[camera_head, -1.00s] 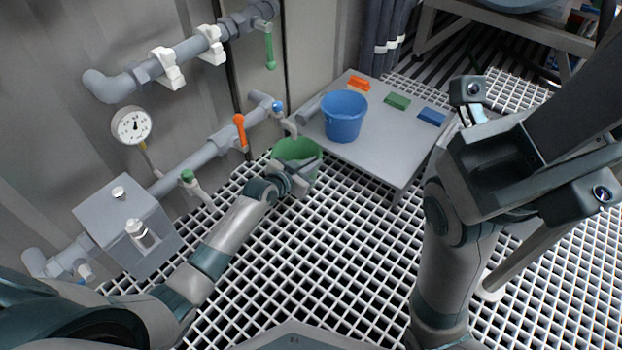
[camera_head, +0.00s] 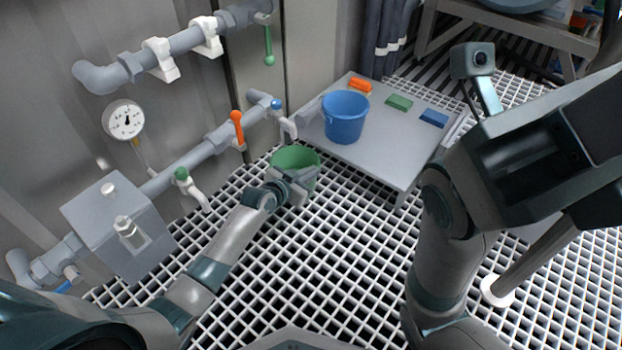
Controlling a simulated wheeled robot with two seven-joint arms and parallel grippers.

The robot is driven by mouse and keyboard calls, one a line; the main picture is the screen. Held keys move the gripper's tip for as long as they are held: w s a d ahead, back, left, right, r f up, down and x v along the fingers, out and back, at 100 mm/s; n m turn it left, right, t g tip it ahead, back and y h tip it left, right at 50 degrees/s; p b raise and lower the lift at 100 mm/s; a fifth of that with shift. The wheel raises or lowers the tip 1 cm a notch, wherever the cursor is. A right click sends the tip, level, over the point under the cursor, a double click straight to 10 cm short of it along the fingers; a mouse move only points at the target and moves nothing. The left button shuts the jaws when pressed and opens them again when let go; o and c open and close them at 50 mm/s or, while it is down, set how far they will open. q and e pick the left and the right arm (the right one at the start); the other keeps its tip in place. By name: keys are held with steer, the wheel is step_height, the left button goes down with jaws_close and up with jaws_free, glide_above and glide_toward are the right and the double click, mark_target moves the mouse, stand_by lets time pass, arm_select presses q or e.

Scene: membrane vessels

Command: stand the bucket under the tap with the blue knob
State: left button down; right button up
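A green bucket (camera_head: 297,157) stands upright, seemingly on the white floor grating, in front of the grey table. The tap with the blue knob (camera_head: 277,104) is on the lower wall pipe; its pale spout (camera_head: 289,128) hangs just above and behind the bucket's far rim. My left gripper (camera_head: 289,187) is at the bucket's near side, against or very close to its wall. Its fingers are too small and overlapped to show whether they grip. A blue bucket (camera_head: 345,119) stands on the table. My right arm's dark wrist fills the right side; its fingers cannot be made out.
The grey table (camera_head: 371,158) also bears orange (camera_head: 360,86), green (camera_head: 398,102) and blue (camera_head: 433,117) blocks. A green-knob tap (camera_head: 184,176), an orange lever (camera_head: 237,126) and a clear-fronted box (camera_head: 119,226) line the wall. The grating right of the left arm is clear.

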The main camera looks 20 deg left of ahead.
arm_select(q)
steer(key=shift+f, duration=0.1)
stand_by(0.3)
steer(key=shift+f, duration=0.15)
steer(key=c, duration=2)
jaws_free()
